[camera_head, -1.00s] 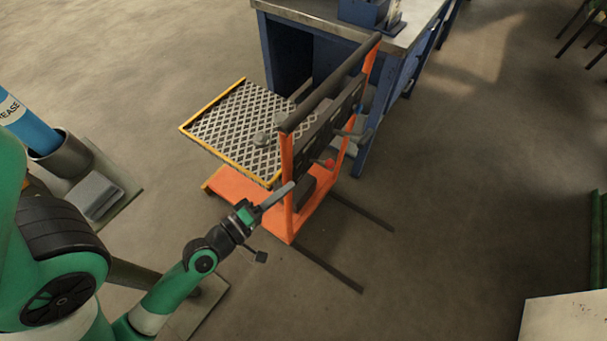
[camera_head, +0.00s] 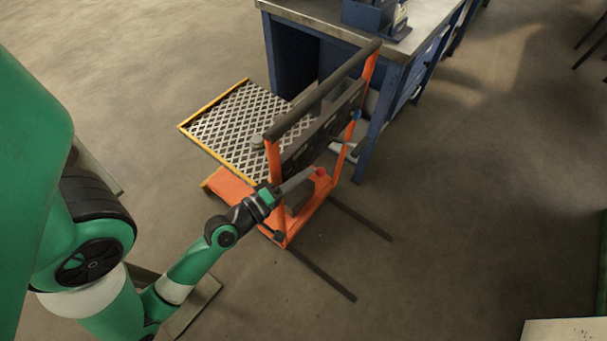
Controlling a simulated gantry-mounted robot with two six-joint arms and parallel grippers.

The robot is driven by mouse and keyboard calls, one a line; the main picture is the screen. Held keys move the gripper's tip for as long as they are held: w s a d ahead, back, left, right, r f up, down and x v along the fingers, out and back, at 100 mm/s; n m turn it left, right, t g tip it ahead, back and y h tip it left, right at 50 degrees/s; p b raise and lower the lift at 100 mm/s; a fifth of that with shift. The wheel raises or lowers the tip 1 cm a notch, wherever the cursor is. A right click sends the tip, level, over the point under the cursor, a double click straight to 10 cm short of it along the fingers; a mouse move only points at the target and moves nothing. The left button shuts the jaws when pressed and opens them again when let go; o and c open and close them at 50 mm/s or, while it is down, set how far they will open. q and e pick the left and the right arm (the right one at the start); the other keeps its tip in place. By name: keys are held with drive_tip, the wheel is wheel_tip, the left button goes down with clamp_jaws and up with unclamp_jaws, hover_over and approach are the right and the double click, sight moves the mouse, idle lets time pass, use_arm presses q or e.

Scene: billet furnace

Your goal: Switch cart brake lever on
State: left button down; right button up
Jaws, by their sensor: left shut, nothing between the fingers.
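The orange-framed cart (camera_head: 274,163) stands in the middle of the head view, with a dark push bar (camera_head: 322,92) across its top. A small red-orange part (camera_head: 320,174) shows low on the cart's handle side; I cannot tell whether it is the brake lever. My left gripper (camera_head: 311,172) is shut and empty. Its tip appears right by that red part, in front of the cart's upright; contact cannot be told. A grey handle-like part (camera_head: 348,148) shows beyond it. My right gripper is not in view.
A blue workbench (camera_head: 287,15) stands at the back, close to the cart. Two dark rails (camera_head: 325,278) lie on the floor in front. The floor to the right is open.

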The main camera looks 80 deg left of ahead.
use_arm(q)
drive_tip(key=shift+w+m+p, duration=0.15)
drive_tip(key=shift+m+p, duration=0.15)
drive_tip(key=shift+p, duration=0.2)
drive_tip(key=shift+d+f+p, duration=0.1)
drive_tip(key=shift+p, duration=0.2)
